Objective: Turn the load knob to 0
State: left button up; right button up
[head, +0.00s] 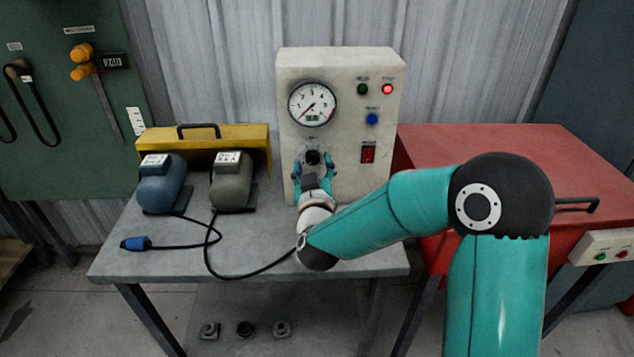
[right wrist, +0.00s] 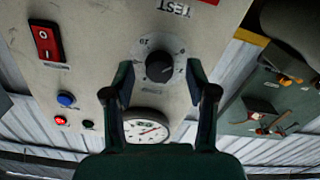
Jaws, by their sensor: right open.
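The load knob (right wrist: 159,67) is a round black knob on a pale grey scale plate, on the front of the cream test box (head: 342,70). In the head view the knob (head: 312,157) shows as a dark disc between the fingers of my right gripper (head: 314,172). My right gripper is open. In the right wrist view its fingers (right wrist: 160,75) stand to either side of the knob, apart from it. The exact setting of the knob is too small to read. My left gripper is in neither view.
A round gauge (head: 312,104) sits above the knob. Beside it are a lit red lamp (head: 387,89), a blue button (head: 372,119) and a red rocker switch (head: 368,153). Two motors, blue (head: 161,184) and grey-green (head: 231,182), stand left on the bench (head: 180,262). A red cabinet (head: 480,145) is right.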

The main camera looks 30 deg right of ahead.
jog(key=v, duration=1.1)
jog(key=shift+s, duration=0.2)
